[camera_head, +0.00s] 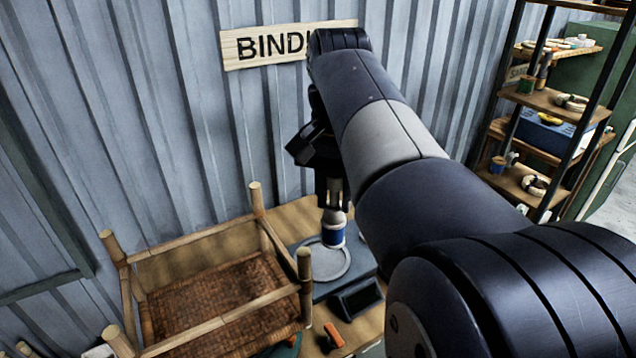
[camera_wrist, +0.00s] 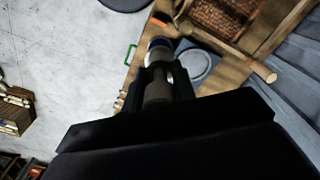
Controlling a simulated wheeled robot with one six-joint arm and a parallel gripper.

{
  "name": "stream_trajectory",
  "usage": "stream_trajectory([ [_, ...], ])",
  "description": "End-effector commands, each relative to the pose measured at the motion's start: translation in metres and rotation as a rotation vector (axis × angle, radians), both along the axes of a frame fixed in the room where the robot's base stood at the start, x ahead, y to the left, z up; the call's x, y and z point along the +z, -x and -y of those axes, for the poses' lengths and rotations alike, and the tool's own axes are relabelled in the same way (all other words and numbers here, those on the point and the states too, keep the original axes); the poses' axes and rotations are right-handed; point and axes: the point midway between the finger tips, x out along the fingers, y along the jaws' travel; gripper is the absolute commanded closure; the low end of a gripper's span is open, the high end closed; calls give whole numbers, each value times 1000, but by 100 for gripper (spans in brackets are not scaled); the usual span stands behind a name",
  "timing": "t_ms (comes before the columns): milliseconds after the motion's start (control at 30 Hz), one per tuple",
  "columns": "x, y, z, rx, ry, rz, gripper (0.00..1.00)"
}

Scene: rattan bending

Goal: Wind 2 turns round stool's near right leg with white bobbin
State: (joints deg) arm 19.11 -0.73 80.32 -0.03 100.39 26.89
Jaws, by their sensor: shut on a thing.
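My gripper (camera_head: 332,192) is shut on a bobbin (camera_head: 333,226), which hangs upright below it. The bobbin shows a pale body with a blue band near its lower end. In the wrist view the bobbin (camera_wrist: 159,50) sticks out past my gripper's fingers (camera_wrist: 160,78). The stool lies upside down on the bench, legs up, its woven seat (camera_head: 205,312) at the bottom. The stool's near right leg (camera_head: 305,285) stands to the left of and nearer than the bobbin, apart from it. No strand is clearly visible between bobbin and leg.
The wooden bench (camera_head: 300,215) holds a dark plate with a pale round disc (camera_head: 325,262) under the bobbin. A dark tray (camera_head: 357,299) and an orange-handled tool (camera_head: 333,334) lie in front. A corrugated wall stands behind; shelves (camera_head: 545,100) stand at right.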

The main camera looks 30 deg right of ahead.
Motion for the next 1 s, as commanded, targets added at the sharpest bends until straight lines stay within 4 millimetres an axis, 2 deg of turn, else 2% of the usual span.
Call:
stream_trajectory([
  [33,-13,0,0,0,0,0,100],
  [600,-77,0,0,0,0,0,100],
  [800,-91,0,0,0,0,0,100],
  [1000,-95,0,0,0,0,0,100],
])
